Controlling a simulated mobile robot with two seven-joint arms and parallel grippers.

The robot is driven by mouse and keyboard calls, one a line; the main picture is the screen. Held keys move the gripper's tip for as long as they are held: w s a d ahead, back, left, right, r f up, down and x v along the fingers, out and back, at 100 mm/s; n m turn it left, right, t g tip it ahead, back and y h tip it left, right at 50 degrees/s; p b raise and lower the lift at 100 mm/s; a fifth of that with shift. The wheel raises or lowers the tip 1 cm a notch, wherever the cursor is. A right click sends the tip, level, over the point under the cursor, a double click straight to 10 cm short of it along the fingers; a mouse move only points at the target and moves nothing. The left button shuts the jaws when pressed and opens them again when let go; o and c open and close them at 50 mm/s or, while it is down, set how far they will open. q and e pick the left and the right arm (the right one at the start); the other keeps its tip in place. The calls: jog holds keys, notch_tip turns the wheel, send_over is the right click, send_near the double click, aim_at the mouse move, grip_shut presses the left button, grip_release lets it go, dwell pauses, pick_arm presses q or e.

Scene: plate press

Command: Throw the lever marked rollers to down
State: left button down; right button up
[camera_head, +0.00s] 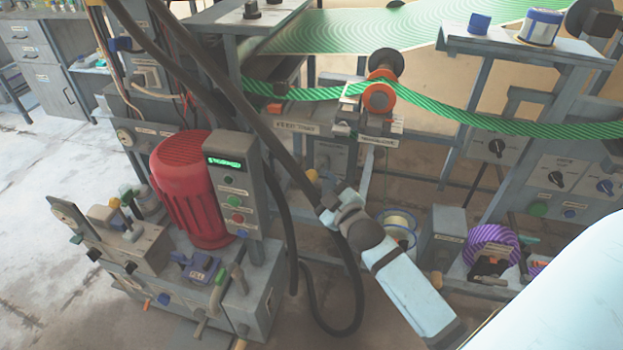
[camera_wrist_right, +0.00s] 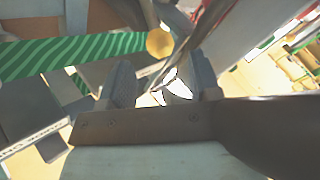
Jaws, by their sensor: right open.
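My right gripper (camera_head: 336,203) is in the middle of the head view, with its pale arm link coming from the lower right. In the right wrist view its two grey fingers (camera_wrist_right: 163,86) stand apart, with nothing held between them. A round yellow knob (camera_wrist_right: 159,42) shows just beyond the fingers, apart from them. A small yellow knob (camera_head: 312,175) also shows beside the gripper in the head view. I cannot read a rollers label, so I cannot tell which lever bears it. My left gripper is not in view.
A thick black hose (camera_head: 250,115) runs down close to my right gripper. A red motor (camera_head: 190,188) and a control box (camera_head: 234,187) stand left of it. A green striped band (camera_head: 490,122) crosses behind. A purple striped coil (camera_head: 492,241) lies at the lower right. Bare floor is at left.

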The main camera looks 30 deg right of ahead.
aim_at(315, 179)
jog(key=w, duration=0.4)
jog(key=shift+w+d+b, duration=0.1)
jog(key=shift+w+b, duration=0.05)
jog(key=shift+b, duration=0.25)
jog(key=shift+w, duration=0.5)
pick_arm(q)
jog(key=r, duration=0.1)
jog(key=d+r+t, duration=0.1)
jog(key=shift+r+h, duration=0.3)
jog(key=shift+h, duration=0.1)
pick_arm(e)
jog(key=c, duration=0.9)
grip_shut()
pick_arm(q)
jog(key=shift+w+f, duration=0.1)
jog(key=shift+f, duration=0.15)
pick_arm(e)
jog(key=shift+f, duration=0.1)
